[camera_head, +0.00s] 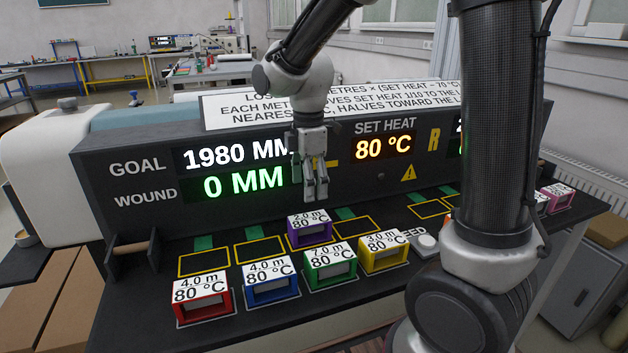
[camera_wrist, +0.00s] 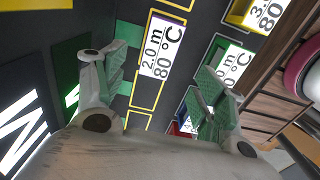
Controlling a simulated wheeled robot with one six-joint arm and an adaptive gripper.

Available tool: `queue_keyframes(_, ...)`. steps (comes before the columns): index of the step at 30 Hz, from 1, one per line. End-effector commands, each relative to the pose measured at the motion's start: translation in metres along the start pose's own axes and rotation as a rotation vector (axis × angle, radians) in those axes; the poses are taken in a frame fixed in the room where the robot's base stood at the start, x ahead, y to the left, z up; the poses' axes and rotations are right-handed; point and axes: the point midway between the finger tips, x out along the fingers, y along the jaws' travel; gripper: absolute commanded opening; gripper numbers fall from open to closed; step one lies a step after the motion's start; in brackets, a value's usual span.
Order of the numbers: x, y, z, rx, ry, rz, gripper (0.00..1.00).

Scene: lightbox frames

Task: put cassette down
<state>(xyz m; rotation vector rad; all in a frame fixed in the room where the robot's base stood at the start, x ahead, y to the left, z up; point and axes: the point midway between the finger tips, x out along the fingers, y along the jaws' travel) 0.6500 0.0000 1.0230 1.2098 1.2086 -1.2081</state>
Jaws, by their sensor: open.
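The purple cassette (camera_head: 310,232), labelled 2.0 m and 80 °C, sits upright in a yellow outlined spot of the back row on the dark deck. My gripper (camera_head: 316,194) is above it, pointing down, open and empty. In the wrist view the purple cassette (camera_wrist: 162,50) shows between and beyond the spread green-padded fingers of my gripper (camera_wrist: 160,72), apart from them. A yellow outline (camera_wrist: 147,88) shows around the cassette's spot. In the front row stand the red (camera_head: 203,306), blue (camera_head: 272,291), green (camera_head: 331,273) and yellow (camera_head: 385,258) cassettes.
Empty yellow outlines (camera_head: 204,262) lie on the deck left and right of the purple cassette. The display panel (camera_head: 130,178) stands close behind, reading goal 1980 MM, wound 0 MM, set heat 80 °C. A pink cassette (camera_head: 557,198) stands far right. A round white button (camera_head: 427,243) is right of the yellow cassette.

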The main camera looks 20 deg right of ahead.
Motion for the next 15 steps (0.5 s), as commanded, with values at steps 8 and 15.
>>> queue_keyframes(8,-0.019,-0.009,0.014,0.095,0.01,0.024,0.7)
queue_keyframes(15,-0.078,-0.079,0.088,0.71,0.097,0.156,0.7)
